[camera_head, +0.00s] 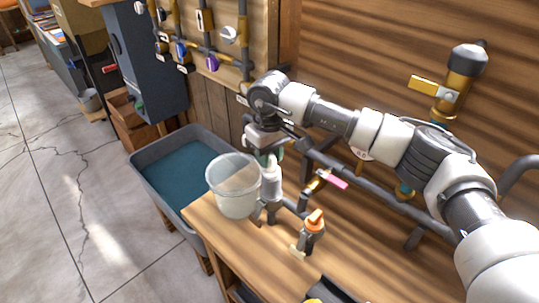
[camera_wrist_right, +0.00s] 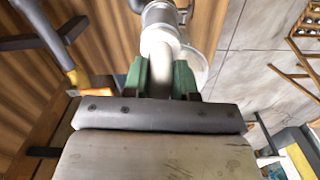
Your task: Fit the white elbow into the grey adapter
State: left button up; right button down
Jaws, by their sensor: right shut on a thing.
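The white elbow also shows in the head view (camera_head: 272,181), just below the fingers and upright. The grey adapter (camera_head: 269,207) appears directly under it on the pipework. The elbow's lower end meets or overlaps the adapter in the picture; I cannot tell whether it is seated. My left gripper is not in view.
A clear bucket (camera_head: 236,190) stands on the workbench (camera_head: 245,248) close left of the elbow. An orange-handled valve (camera_head: 314,222) stands to the right. A grey tub (camera_head: 160,180) of dark teal water is behind left. Pipes and a pink-handled valve (camera_head: 330,179) run along the wall.

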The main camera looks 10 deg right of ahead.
jog(key=shift+f, duration=0.2)
jog(key=c, duration=0.8)
grip_release()
notch_tip(320, 180, up, 10)
jog(key=b, duration=0.2)
jog(key=shift+f+b, duration=0.25)
jog(key=shift+b, duration=0.1)
jog(key=shift+r, duration=0.7)
